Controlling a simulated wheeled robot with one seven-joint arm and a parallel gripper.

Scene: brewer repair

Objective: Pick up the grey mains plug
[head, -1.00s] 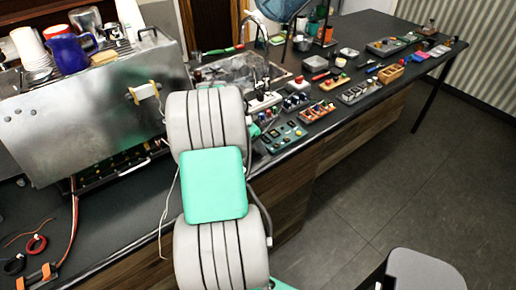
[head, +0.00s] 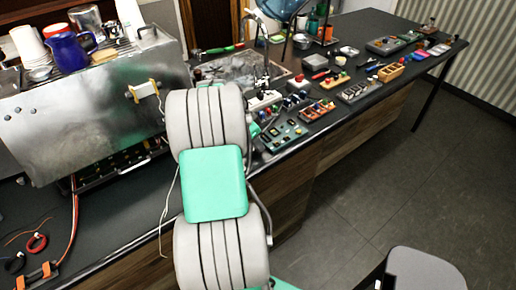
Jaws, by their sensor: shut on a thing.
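My gripper (head: 262,82) shows as a small dark shape beyond my grey and green arm, just above the white socket strip (head: 265,100). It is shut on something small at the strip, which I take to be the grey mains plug. The plug's outline is too small and too covered to make out clearly. My large arm links hide part of the bench in front of it.
A steel brewer (head: 95,115) with a blue jug (head: 70,53) on top stands at the left. Trays of small parts (head: 285,136) line the bench to the right. A grey stool (head: 425,270) is at the lower right. The floor between is clear.

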